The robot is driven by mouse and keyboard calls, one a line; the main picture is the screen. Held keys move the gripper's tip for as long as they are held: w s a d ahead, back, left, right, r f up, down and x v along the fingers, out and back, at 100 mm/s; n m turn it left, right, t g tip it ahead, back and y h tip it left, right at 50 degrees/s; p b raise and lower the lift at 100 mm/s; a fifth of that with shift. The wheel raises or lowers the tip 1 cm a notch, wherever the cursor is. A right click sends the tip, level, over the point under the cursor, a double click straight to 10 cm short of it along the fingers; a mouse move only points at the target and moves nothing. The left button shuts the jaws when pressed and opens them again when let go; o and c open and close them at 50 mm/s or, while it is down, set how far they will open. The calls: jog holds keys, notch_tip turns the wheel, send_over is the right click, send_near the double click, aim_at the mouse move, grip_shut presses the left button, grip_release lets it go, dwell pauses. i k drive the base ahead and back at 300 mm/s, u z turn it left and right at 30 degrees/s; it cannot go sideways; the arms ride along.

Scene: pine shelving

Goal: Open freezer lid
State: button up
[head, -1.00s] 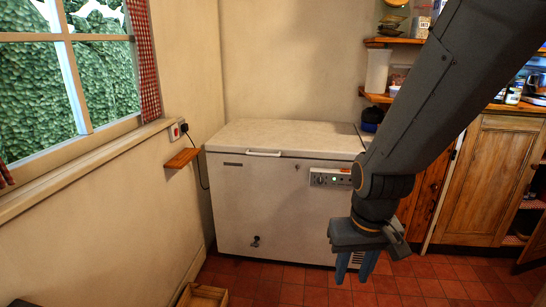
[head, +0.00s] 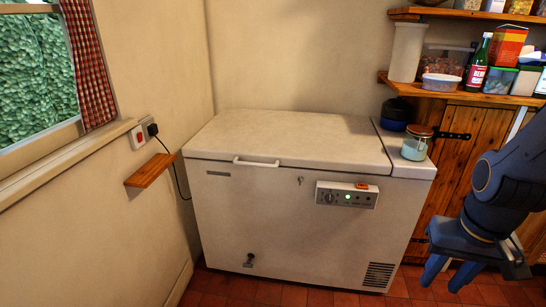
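A white chest freezer (head: 270,225) stands against the back wall in the head view. Its lid (head: 300,137) is shut and lies flat on the body. A white bar handle (head: 256,163) sits on the lid's front edge, left of the middle. A control panel (head: 346,195) with a green light is on the front at the right. My gripper (head: 450,275) hangs down at the lower right, to the right of the freezer and apart from the handle. Its two blue fingers are spread, with nothing seen between them.
A glass jar (head: 416,143) and a dark blue container (head: 397,114) stand on the freezer's right end, beside the lid. Loaded shelves (head: 470,95) are above right. A small wooden wall shelf (head: 150,171) and a cord are at left. The lid top is clear.

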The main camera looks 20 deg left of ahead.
aim_at(271, 139)
jog(key=u, duration=0.4)
jog(key=i, duration=1.05)
jog(key=u, duration=0.55)
